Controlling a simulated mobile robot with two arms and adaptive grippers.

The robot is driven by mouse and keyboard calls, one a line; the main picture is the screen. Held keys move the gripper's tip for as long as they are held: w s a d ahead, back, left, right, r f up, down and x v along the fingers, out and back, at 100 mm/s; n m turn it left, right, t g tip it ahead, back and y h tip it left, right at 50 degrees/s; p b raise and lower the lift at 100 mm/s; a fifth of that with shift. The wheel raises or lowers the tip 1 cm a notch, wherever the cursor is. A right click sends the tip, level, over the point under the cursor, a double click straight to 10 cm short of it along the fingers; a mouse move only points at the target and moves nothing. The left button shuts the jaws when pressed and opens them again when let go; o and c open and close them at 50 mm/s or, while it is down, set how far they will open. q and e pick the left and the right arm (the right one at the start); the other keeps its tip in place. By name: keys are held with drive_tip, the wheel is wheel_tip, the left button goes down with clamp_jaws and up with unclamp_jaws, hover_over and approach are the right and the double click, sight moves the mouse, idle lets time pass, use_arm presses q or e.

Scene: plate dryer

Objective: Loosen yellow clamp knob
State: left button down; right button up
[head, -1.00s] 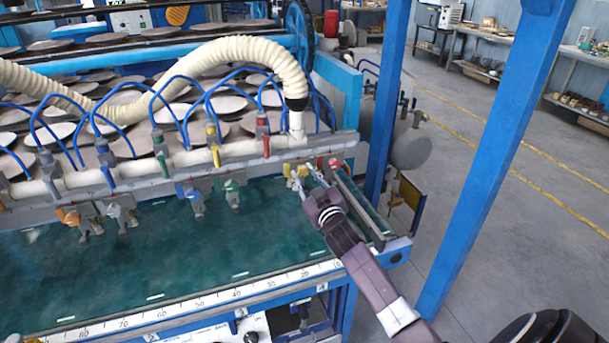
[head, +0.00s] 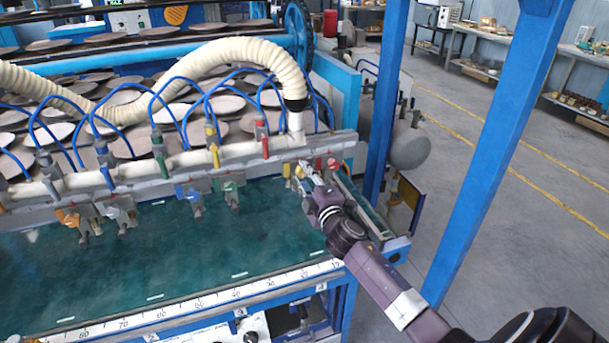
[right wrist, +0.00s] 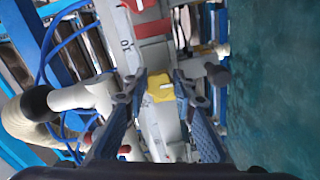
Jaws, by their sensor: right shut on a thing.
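The yellow clamp knob (head: 299,171) sits near the right end of the grey rail (head: 335,146), just left of a red knob (head: 333,164). My right gripper (head: 307,172) reaches it from the lower right. In the right wrist view the yellow knob (right wrist: 160,88) lies between the two fingertips of the right gripper (right wrist: 160,90), which is shut on it. The fingers partly cover the knob in the head view. My left gripper is not in view.
Green (head: 231,189), blue (head: 188,194) and orange (head: 70,217) clamps hang along the rail to the left. Blue hoses and a ribbed cream hose (head: 225,55) pass above. The dark green bed (head: 200,255) below is clear. A blue post (head: 485,150) stands right.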

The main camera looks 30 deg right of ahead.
drive_tip(key=n, duration=0.6)
drive_tip(key=shift+r, duration=0.1)
idle(0.5)
drive_tip(key=o, duration=1.2)
drive_tip(key=shift+c, duration=0.2)
drive_tip(key=shift+s, duration=0.1)
drive_tip(key=v, duration=1.1)
drive_tip(key=shift+s, duration=0.4)
